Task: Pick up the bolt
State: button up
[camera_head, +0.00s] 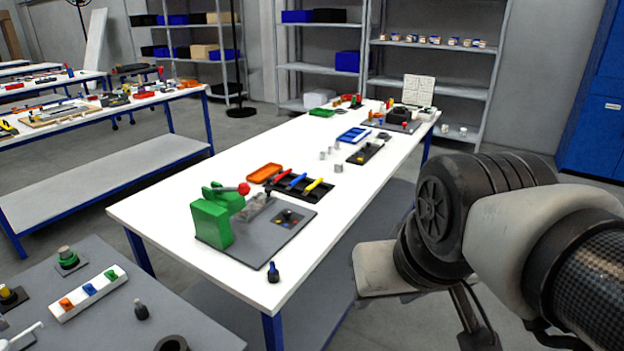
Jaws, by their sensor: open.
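A small upright piece with a dark blue base and darker top, which looks like the bolt (273,272), stands on the front end of the long white table (340,195). It is just in front of a grey board (245,250), and its fine shape is too small to tell. My arm fills the right side of the view. Slim dark parts below it look like my gripper (476,325), open, partly hidden by the arm and cut by the lower edge. It is right of the table and well apart from the bolt. Nothing shows in it.
A green fixture with a red knob (212,222) stands on the grey board. Behind it are a black tray of coloured tools (300,187) and an orange tray (264,173). A grey table (190,320) with small parts is at lower left. Floor shows between the tables.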

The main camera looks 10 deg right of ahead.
aim_at(142, 311)
jog(key=u, duration=1.45)
